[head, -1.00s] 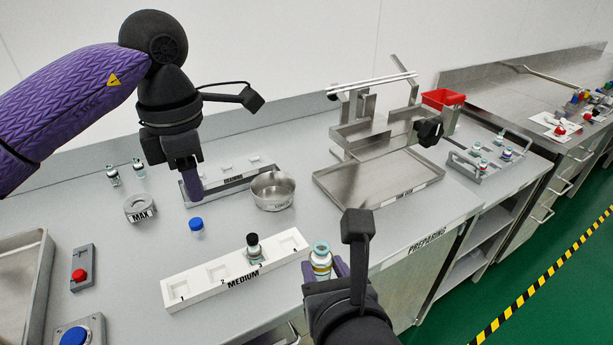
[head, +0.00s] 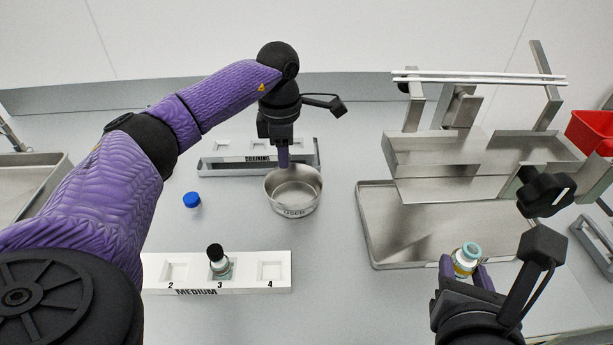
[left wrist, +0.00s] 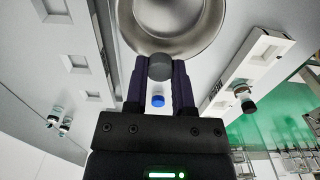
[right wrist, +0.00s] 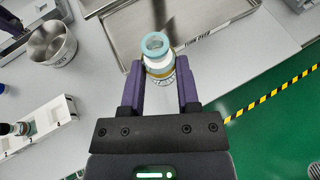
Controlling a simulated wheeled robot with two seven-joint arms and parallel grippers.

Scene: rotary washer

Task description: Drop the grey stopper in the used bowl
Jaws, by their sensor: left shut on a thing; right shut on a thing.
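The used bowl (head: 293,192) is a round steel bowl on the counter, labelled USED. It also shows in the left wrist view (left wrist: 205,45) and the right wrist view (right wrist: 52,42). My left gripper (head: 284,160) points down at the bowl's back rim. In the left wrist view its fingers are shut on the grey stopper (left wrist: 160,66), which is at the bowl's edge in that picture. My right gripper (head: 460,268) is shut on a glass vial (right wrist: 157,52) with a teal rim and a yellow band, its mouth uncovered, held up at the right.
The white MEDIUM rack (head: 250,283) holds a dark-capped vial (head: 217,262) in slot 3. A blue cap (head: 192,200) lies left of the bowl. The draining rack (head: 225,160) stands behind the bowl. A steel tray (head: 375,240) and stand are at the right.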

